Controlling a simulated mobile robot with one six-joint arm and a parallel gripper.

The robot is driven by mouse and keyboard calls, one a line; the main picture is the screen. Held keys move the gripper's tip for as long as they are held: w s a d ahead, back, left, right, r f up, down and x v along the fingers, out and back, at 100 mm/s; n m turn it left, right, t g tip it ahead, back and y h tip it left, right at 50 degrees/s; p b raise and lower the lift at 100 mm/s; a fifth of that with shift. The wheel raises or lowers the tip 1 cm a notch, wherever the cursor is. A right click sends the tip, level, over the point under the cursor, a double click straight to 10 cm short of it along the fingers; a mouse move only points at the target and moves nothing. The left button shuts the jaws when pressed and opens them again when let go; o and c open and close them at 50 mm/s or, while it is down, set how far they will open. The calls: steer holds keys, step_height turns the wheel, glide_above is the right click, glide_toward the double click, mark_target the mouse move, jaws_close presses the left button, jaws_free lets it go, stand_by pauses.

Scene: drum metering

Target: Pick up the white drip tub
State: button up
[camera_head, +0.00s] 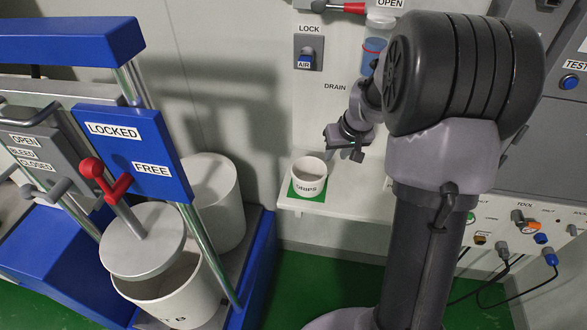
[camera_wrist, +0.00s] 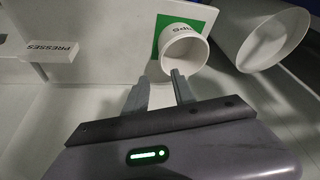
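The white drip tub (camera_head: 309,173) stands upright on a green square (camera_head: 299,193) at the left end of a white shelf. A label reading "DRIPS" is on its side. In the wrist view the tub (camera_wrist: 184,50) shows its open mouth, just beyond the fingertips. My gripper (camera_wrist: 161,82) is open, with its two fingers apart and nothing seen between them. The fingertips look close to the tub's near side; I cannot tell whether they touch it. In the head view my gripper (camera_head: 342,145) is above and to the right of the tub.
A blue press (camera_head: 130,130) with "LOCKED" and "FREE" labels stands left, with white drums (camera_head: 215,190) at it. Behind the shelf (camera_head: 355,205) is a panel with a "LOCK" switch (camera_head: 308,55). A "PRESSES" block (camera_wrist: 48,50) shows in the wrist view. Green floor (camera_head: 330,285) lies open below.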

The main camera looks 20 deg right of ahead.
mark_target(324, 166)
steer(key=b+x, duration=0.1)
steer(key=x, duration=0.3)
steer(key=b+x, duration=0.2)
steer(key=x, duration=0.2)
steer(key=b+x, duration=0.1)
steer(key=x, duration=0.3)
steer(key=shift+w+a, duration=0.25)
steer(key=shift+a, duration=0.05)
steer(key=shift+r, duration=0.15)
jaws_close()
stand_by(0.5)
